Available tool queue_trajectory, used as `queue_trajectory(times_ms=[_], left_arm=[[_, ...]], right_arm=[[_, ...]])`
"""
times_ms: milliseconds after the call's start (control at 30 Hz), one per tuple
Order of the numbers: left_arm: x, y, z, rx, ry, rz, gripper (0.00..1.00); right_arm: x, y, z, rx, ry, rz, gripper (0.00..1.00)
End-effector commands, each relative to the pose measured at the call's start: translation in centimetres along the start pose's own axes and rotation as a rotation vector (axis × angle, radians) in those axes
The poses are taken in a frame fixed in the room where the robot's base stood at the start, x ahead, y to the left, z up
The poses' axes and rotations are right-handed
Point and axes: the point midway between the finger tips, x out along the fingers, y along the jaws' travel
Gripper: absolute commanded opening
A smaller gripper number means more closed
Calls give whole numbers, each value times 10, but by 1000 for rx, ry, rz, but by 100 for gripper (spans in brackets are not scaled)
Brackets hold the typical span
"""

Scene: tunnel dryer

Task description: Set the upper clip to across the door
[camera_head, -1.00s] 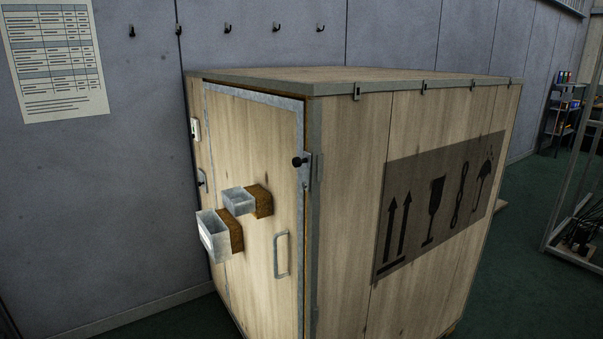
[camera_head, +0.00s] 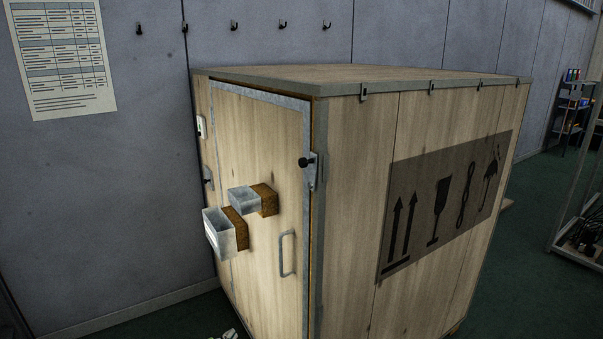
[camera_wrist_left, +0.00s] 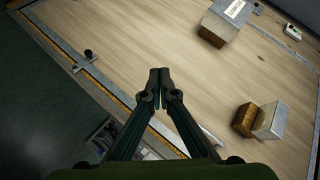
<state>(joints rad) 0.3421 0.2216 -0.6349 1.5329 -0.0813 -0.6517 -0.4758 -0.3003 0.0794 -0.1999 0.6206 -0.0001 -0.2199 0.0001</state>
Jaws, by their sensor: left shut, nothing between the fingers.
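The upper clip (camera_head: 311,170) is a small metal plate with a black knob, at the upper part of the door's right edge. In the left wrist view the upper clip (camera_wrist_left: 85,61) is at the left, at an angle to the door edge; whether it spans the gap is unclear. The wooden door (camera_head: 262,140) appears closed in its frame. My left gripper (camera_wrist_left: 160,73) is shut and empty, in front of the door and apart from the clip. Only a small part of the left gripper (camera_head: 229,334) shows at the head view's bottom edge. My right gripper is out of view.
A metal box on a brown block (camera_head: 219,233) and a smaller one (camera_head: 244,200) stick out from the door. A door handle (camera_head: 287,254) is below right of them. Hooks line the wall behind. Floor at the left is clear.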

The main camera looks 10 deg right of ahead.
Motion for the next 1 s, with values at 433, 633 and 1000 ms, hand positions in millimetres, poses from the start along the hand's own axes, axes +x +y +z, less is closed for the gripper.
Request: queue_trajectory(times_ms=[433, 633, 1000], left_arm=[[-180, -172, -265, 606, 357, -402, 0], [-241, -182, -307, 751, 421, -503, 0], [-257, -182, -316, 788, 437, -530, 0]], right_arm=[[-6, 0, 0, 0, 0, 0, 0], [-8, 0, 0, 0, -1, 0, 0], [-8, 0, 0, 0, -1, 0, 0]])
